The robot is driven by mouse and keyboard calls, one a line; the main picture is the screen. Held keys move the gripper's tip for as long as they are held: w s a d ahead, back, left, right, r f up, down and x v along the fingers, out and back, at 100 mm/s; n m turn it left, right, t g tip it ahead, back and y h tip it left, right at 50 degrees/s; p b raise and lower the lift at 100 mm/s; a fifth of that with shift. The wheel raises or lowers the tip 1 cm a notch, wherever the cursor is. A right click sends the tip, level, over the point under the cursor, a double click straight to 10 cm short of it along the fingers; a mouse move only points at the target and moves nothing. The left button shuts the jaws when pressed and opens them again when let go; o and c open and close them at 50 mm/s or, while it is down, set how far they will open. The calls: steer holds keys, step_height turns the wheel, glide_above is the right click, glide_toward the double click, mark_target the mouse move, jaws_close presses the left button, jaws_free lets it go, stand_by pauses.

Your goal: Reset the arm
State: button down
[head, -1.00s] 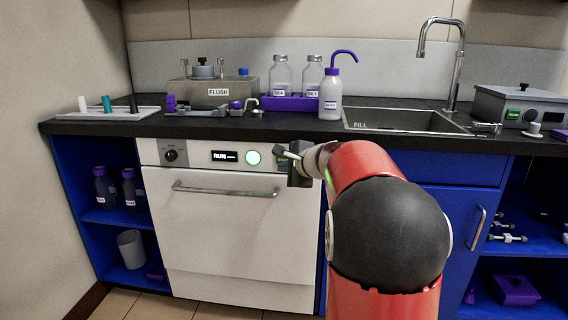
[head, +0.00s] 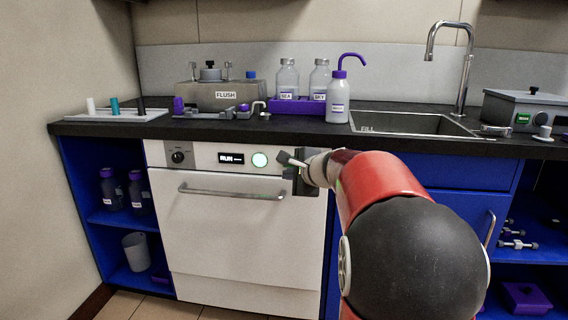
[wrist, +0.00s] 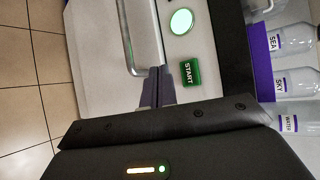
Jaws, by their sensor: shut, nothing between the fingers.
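My arm stretches forward in the head view, with its red link and black joint at the lower right. My gripper (head: 287,159) is in front of the right end of the white washer's (head: 235,235) control panel. In the wrist view my gripper (wrist: 158,86) is shut and empty, its two fingers together. The fingertips show between the washer's door handle (wrist: 138,35) and the green START button (wrist: 190,73). The round lit button (wrist: 181,21) lies beyond them. I cannot tell whether the fingers touch the panel.
The black counter (head: 290,126) overhangs the washer. On it are the FLUSH unit (head: 225,95), a purple rack (head: 290,105) with bottles, a wash bottle (head: 338,98) and a sink (head: 410,122) with a tall tap (head: 463,75). Open blue shelves (head: 115,218) are at left.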

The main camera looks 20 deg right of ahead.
steer(key=s+a+f+n+g+y+p, duration=0.15)
steer(key=s+a+n+g, duration=0.25)
steer(key=s+a+n, duration=0.85)
steer(key=s+a+f+n+g+h, duration=0.1)
steer(key=s+f+n, duration=0.3)
steer(key=s, duration=0.6)
steer(key=s+a+f+n+g+h+p, duration=0.1)
steer(key=s+a+f+n+g+h, duration=0.1)
steer(key=s, duration=0.8)
steer(key=shift+s+a+f+n, duration=0.25)
steer(key=shift+a+f+n, duration=0.6)
steer(key=shift+a+n, duration=0.25)
